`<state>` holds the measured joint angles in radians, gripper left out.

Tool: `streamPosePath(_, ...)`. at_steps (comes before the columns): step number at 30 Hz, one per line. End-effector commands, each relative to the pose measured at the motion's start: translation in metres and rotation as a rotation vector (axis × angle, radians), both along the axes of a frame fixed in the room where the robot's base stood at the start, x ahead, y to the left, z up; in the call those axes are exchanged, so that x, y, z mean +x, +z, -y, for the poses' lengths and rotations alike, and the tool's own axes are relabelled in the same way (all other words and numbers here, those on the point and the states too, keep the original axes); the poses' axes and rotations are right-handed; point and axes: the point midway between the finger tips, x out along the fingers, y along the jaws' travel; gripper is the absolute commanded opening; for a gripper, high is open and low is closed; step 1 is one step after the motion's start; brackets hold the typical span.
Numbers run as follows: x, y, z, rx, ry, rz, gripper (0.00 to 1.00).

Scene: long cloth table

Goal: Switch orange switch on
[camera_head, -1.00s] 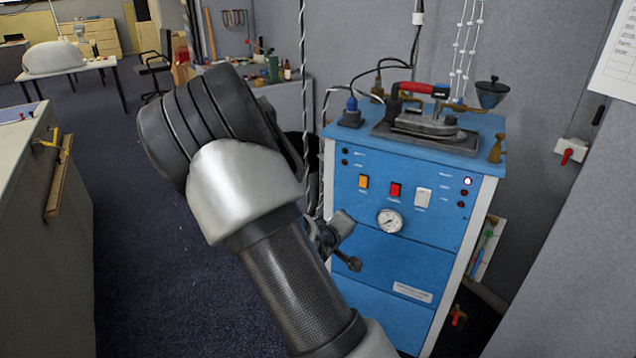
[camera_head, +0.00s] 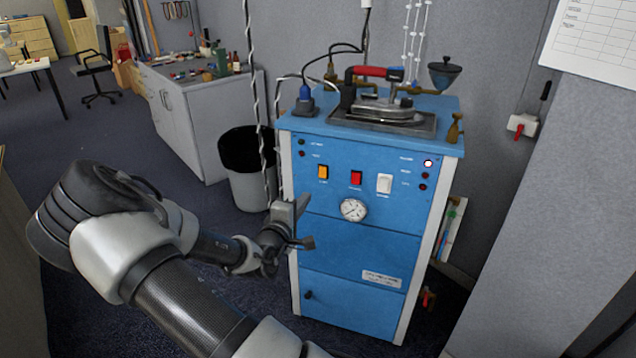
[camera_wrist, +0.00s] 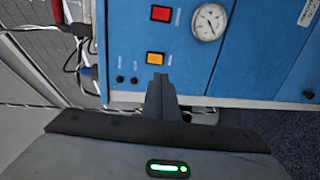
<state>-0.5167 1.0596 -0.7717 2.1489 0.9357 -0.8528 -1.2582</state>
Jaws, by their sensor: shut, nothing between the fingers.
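The orange switch (camera_head: 323,172) is the leftmost of three switches on the upper front of a blue cabinet (camera_head: 360,260). It also shows in the wrist view (camera_wrist: 155,58), just beyond my fingertips. My gripper (camera_head: 303,222) is shut and empty, in front of the cabinet's left side and lower than the switch in the head view. In the wrist view my gripper's closed fingers (camera_wrist: 160,80) point towards the orange switch; I cannot tell the gap between them. The switch's rocker position is too small to tell.
A red switch (camera_head: 356,178) and a white switch (camera_head: 384,183) sit right of the orange one, with a gauge (camera_head: 353,210) below. An iron (camera_head: 388,105) stands on top. A bin (camera_head: 247,170) and hanging twisted cables are left of the cabinet.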

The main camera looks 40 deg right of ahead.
Motion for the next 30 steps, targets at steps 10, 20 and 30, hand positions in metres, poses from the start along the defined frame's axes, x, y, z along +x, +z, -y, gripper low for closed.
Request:
streamPosePath(10, 0.04, -0.01, 0.061, 0.0, -0.002, 0.002, 0.0)
streamPosePath(20, 0.067, -0.016, 0.099, 0.002, -0.001, 0.001, 0.0)
streamPosePath(30, 0.071, -0.016, 0.103, 0.001, -0.001, 0.0, 0.0)
